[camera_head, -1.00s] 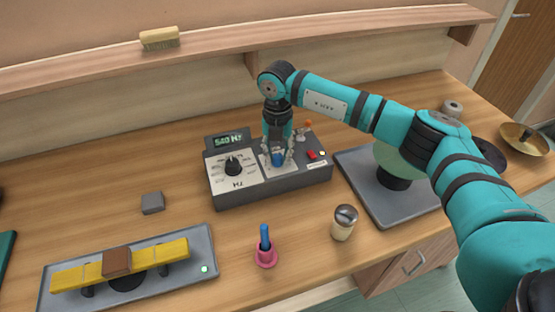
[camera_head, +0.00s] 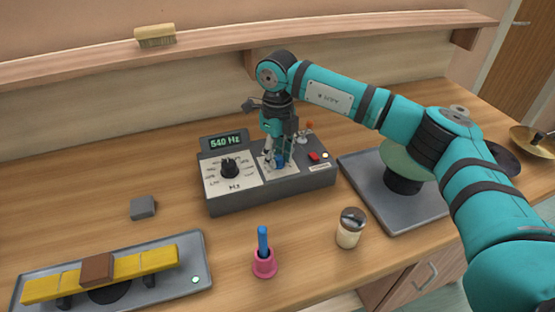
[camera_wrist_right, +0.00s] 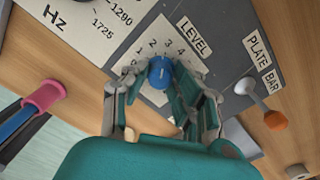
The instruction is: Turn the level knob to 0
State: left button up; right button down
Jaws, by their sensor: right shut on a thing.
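The control box (camera_head: 275,194) stands on the bench with a "540 Hz" display (camera_head: 226,142) and a black Hz knob (camera_head: 230,169). The blue level knob (camera_wrist_right: 160,72) sits on a white dial marked LEVEL, where 2, 3 and 4 can be read. My right gripper (camera_head: 279,158) reaches down over the box from above. Its fingers are shut on the level knob, one on each side in the wrist view. Fingers hide part of the dial, and I cannot read which number the knob points to. My left gripper is not in view.
An orange-tipped switch (camera_wrist_right: 276,120) labelled PLATE BAR and a red button (camera_head: 314,156) are right of the dial. A pink holder (camera_head: 264,265) with a blue handle, a shaker (camera_head: 350,228) and a grey block (camera_head: 143,208) stand in front. A tray with yellow bar (camera_head: 150,262) is front left.

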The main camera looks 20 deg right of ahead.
jog(key=n+b, duration=0.1)
jog(key=n, duration=0.3)
jog(key=shift+w+n+b, duration=0.1)
jog(key=shift+n+b, duration=0.2)
jog(key=shift+b, duration=0.1)
jog(key=n+b, duration=0.1)
jog(key=n, duration=0.2)
jog(key=shift+r+n, duration=0.1)
jog(key=shift+n, duration=0.3)
jog(key=n, duration=0.4)
jog(key=shift+b, duration=0.4)
jog(key=shift+r+n, duration=0.1)
jog(key=shift+n, duration=2)
jog(key=c, duration=1.1)
grip_release()
jog(key=shift+o, duration=0.2)
